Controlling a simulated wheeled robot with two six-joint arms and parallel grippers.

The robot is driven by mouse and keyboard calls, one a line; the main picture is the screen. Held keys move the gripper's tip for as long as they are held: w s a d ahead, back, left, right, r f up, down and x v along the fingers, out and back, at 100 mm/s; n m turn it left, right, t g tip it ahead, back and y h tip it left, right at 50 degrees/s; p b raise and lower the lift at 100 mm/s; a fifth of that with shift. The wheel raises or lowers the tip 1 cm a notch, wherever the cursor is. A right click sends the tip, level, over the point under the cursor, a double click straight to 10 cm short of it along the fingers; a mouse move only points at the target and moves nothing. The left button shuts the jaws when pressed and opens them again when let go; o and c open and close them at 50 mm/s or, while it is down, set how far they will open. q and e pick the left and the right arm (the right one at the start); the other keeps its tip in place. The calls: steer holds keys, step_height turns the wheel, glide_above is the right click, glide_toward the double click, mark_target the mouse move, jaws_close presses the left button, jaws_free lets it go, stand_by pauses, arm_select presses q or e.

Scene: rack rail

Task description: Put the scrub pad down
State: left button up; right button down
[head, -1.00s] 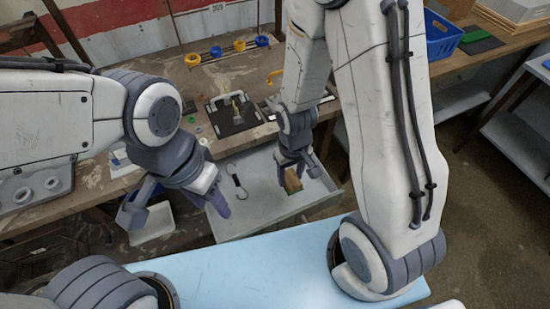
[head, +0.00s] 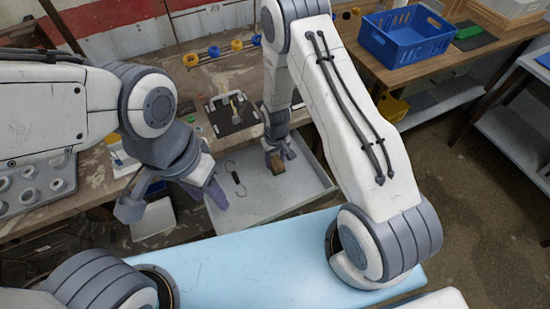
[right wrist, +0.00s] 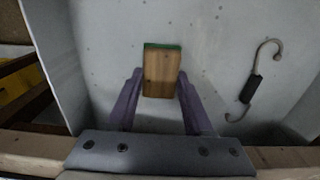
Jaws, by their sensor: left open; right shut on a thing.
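The scrub pad (right wrist: 161,72) is a wooden block with a green edge. My right gripper (right wrist: 160,78) is shut on it, one finger on each side. In the head view the pad (head: 281,171) and my right gripper (head: 277,160) are inside the open drawer's (head: 262,205) outline, near its back right. Whether the pad touches the drawer floor I cannot tell. My left gripper (head: 168,203) is open and empty, left of the drawer, above a pale panel.
A hook with a black grip (right wrist: 252,89) lies on the drawer floor, right of the pad in the wrist view. The drawer floor between them is clear. Drawer walls surround the pad. A blue crate (head: 404,42) stands on the bench at the right.

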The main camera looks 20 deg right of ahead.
mark_target(275, 162)
steer(key=shift+f, duration=0.25)
steer(key=shift+c, duration=1.5)
jaws_free()
steer(key=shift+r, duration=0.3)
step_height(275, 162, up, 12)
steer(key=b, duration=0.2)
steer(key=s+a+r+n, duration=0.2)
steer(key=s+a+r, duration=0.55)
steer(key=r, duration=0.25)
steer(key=s+r+n, duration=0.1)
steer(key=s+r, duration=0.3)
steer(key=s, duration=0.4)
steer(key=s+r+n+y, duration=0.1)
steer(key=s+r+n, duration=0.1)
steer(key=s+r, duration=0.2)
steer(key=s+a, duration=0.1)
steer(key=s, duration=0.2)
steer(key=shift+s, duration=0.4)
